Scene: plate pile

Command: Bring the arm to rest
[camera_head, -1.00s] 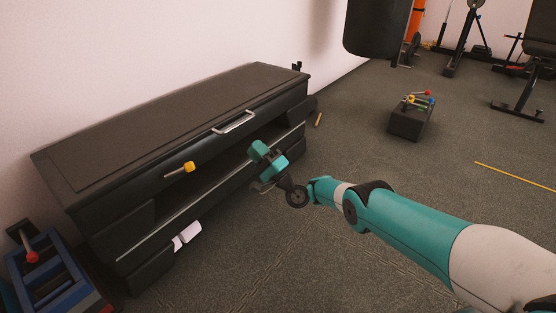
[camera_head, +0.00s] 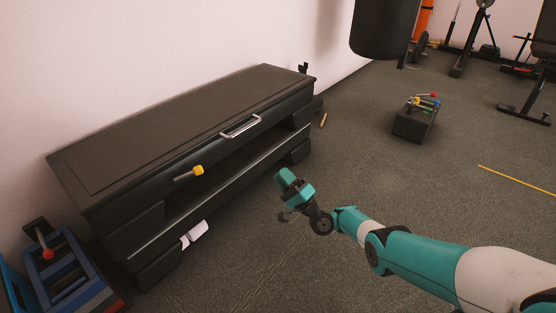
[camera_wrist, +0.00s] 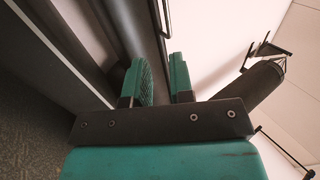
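My gripper (camera_head: 292,187) is at the end of my teal and white arm, over the floor in front of the black cabinet (camera_head: 180,116). It stands apart from the cabinet. In the wrist view its two teal fingers (camera_wrist: 162,82) are apart with a gap between them, and nothing shows in the gap. The arm reaches in from the lower right, bent at the wrist.
A yellow-headed peg (camera_head: 197,170) and a metal handle (camera_head: 240,126) stick out from the cabinet front. A blue rack (camera_head: 65,275) stands at lower left. A black box (camera_head: 413,124) with coloured pieces stands farther back. The floor between is open.

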